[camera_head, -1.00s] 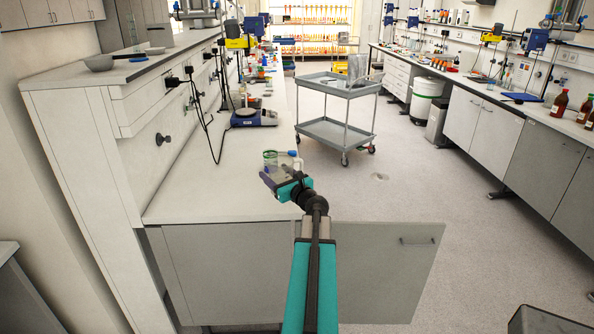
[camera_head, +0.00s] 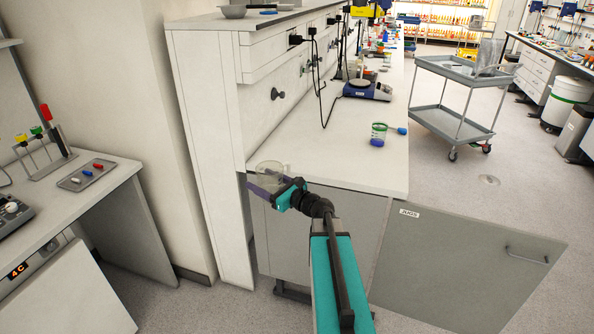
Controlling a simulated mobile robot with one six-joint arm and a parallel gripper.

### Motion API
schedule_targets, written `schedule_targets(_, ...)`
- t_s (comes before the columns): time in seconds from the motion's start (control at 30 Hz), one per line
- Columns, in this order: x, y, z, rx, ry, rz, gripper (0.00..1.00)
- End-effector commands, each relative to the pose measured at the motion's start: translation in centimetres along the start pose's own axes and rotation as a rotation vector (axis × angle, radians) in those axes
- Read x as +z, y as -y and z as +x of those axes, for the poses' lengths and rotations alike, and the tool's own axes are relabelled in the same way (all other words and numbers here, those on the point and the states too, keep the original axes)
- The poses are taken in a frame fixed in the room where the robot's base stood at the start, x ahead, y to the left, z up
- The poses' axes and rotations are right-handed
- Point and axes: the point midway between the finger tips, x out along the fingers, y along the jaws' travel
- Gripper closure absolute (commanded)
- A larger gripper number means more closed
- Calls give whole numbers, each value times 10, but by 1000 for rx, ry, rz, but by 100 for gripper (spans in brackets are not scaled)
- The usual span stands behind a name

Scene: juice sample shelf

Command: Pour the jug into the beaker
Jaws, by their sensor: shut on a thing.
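My gripper (camera_head: 266,189) is shut on a clear, see-through jug (camera_head: 270,171), held at the front left corner of the white bench. The jug looks roughly upright; its contents are too faint to tell. The beaker (camera_head: 379,132) stands upright on the bench, right of and farther back than my gripper. The jug and beaker are well apart.
A small blue-tipped item (camera_head: 398,131) lies beside the beaker. A blue balance-like device (camera_head: 367,90) stands behind. The cabinet door labelled JUGS (camera_head: 465,260) hangs open at the front. A grey trolley (camera_head: 452,105) stands right. A left bench holds a small tray (camera_head: 87,174).

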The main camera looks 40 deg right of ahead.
Motion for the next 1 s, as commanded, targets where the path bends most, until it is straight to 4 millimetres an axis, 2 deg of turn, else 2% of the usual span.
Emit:
schedule_targets(0.03,-6,-26,9,48,3,1,64)
schedule_targets(0.27,-20,-130,33,263,15,0,64)
schedule_targets(0.4,-26,-194,34,411,23,1,64)
schedule_targets(0.53,-28,-245,24,545,29,1,64)
schedule_targets(0.6,-26,-264,17,605,32,1,64)
schedule_targets(0.7,-24,-278,9,659,33,1,64)
schedule_targets(1.0,-22,-285,4,694,33,3,64)
